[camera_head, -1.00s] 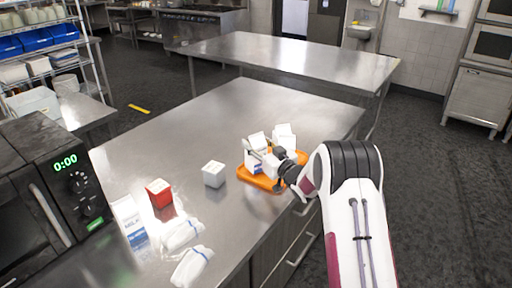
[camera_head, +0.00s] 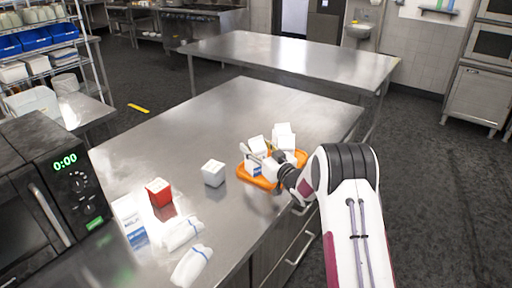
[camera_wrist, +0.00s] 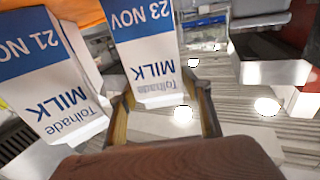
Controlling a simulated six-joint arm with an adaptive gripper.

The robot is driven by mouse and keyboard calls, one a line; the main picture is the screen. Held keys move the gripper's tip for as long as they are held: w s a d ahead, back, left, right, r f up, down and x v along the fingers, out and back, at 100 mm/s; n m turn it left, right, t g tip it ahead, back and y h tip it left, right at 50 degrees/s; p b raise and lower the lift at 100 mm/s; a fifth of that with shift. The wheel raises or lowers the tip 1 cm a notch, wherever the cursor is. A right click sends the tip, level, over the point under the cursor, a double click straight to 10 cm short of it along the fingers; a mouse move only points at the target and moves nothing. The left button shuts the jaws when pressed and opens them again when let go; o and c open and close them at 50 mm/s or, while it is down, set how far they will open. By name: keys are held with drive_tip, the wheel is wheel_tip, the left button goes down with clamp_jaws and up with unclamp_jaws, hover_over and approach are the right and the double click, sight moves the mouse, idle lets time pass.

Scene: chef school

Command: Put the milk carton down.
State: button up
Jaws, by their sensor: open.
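An orange tray (camera_head: 262,183) lies near the right edge of the steel table and bears several white milk cartons (camera_head: 283,135). My gripper (camera_head: 262,160) reaches in over the tray from the right, among the cartons. In the wrist view, a white and blue carton marked 23 NOV (camera_wrist: 152,60) sits between the fingers of my open gripper (camera_wrist: 163,92). Whether either finger touches it is unclear. A second carton marked 21 NOV (camera_wrist: 45,75) is beside it, left of the left finger. The cartons' bases are partly hidden in the head view.
A white box (camera_head: 214,173) and a red box (camera_head: 159,192) stand left of the tray. Another milk carton (camera_head: 130,220) and two white wrapped items (camera_head: 183,233) are at the front left, near a black microwave (camera_head: 40,190). The table's far part is clear.

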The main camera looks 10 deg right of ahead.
drive_tip(key=shift+s+r, duration=0.1)
drive_tip(key=shift+r, duration=0.05)
drive_tip(key=v, duration=1.1)
drive_tip(key=shift+s+d, duration=0.2)
drive_tip(key=shift+s, duration=0.15)
drive_tip(key=shift+r, duration=0.1)
idle(0.7)
drive_tip(key=s+d+r+m+g+h, duration=0.15)
drive_tip(key=s+r+h, duration=0.3)
drive_tip(key=r, duration=0.45)
drive_tip(key=s+d+r+m+g+h, duration=0.1)
drive_tip(key=s+r+g+h, duration=0.1)
drive_tip(key=s, duration=0.4)
drive_tip(key=s+d+r+m+g+h, duration=0.1)
drive_tip(key=s+r, duration=0.2)
drive_tip(key=s, duration=0.2)
drive_tip(key=s+a+f+g, duration=0.1)
drive_tip(key=s+a+g, duration=0.2)
drive_tip(key=s, duration=1.3)
drive_tip(key=s+a+f+g, duration=0.2)
drive_tip(key=s+a+g, duration=0.1)
drive_tip(key=s, duration=1.3)
drive_tip(key=shift+a+f+m+y, duration=0.2)
drive_tip(key=shift+a+m+y, duration=0.15)
drive_tip(key=shift+m, duration=0.1)
